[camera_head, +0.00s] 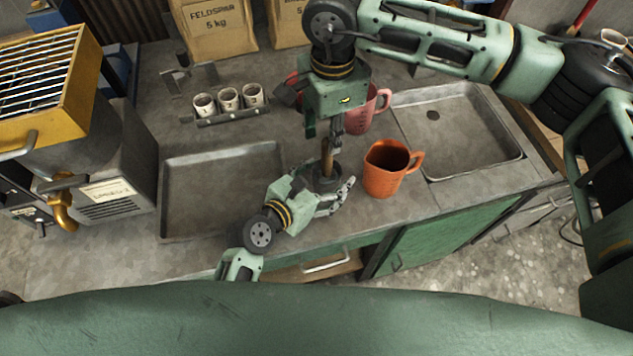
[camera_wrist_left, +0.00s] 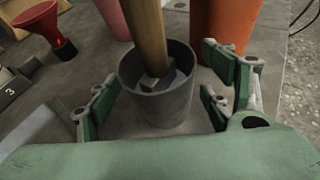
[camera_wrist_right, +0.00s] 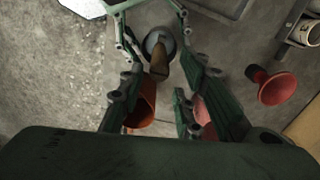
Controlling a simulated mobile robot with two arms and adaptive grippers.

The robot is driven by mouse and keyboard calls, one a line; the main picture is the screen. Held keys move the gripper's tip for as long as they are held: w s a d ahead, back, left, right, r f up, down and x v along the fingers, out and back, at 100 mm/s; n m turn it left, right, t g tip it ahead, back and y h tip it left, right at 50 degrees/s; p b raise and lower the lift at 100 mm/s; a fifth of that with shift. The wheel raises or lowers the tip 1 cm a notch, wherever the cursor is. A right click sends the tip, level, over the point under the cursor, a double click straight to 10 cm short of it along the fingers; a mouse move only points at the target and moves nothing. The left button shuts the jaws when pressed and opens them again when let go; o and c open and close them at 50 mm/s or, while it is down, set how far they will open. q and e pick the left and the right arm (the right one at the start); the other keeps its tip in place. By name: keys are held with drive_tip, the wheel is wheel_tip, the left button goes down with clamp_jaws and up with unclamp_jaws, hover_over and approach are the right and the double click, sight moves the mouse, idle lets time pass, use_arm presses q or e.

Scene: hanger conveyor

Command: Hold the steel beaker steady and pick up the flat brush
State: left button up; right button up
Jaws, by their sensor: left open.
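The dark grey steel beaker (camera_head: 323,184) stands on the worktop and shows clearly in the left wrist view (camera_wrist_left: 166,102). The flat brush (camera_head: 327,152) stands in it, its wooden handle up and leaning; its lower end is inside the beaker. My left gripper (camera_head: 334,188) is open, with fingers on both sides of the beaker and visible gaps in the left wrist view (camera_wrist_left: 162,100). My right gripper (camera_head: 325,130) is above, pointing down. In the right wrist view its fingers are apart, and the brush handle (camera_wrist_right: 160,66) shows beyond and between them.
An orange jug (camera_head: 384,170) stands close right of the beaker, with a pink jug (camera_head: 357,112) behind. A red funnel (camera_wrist_right: 276,88) stands nearby. A tray (camera_head: 200,208) lies left, a sink (camera_head: 470,150) right. Small cups (camera_head: 228,98) stand in a rack behind.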

use_arm(q)
drive_tip(key=shift+w+d+f, duration=0.1)
drive_tip(key=shift+w, duration=0.05)
drive_tip(key=c, duration=1.4)
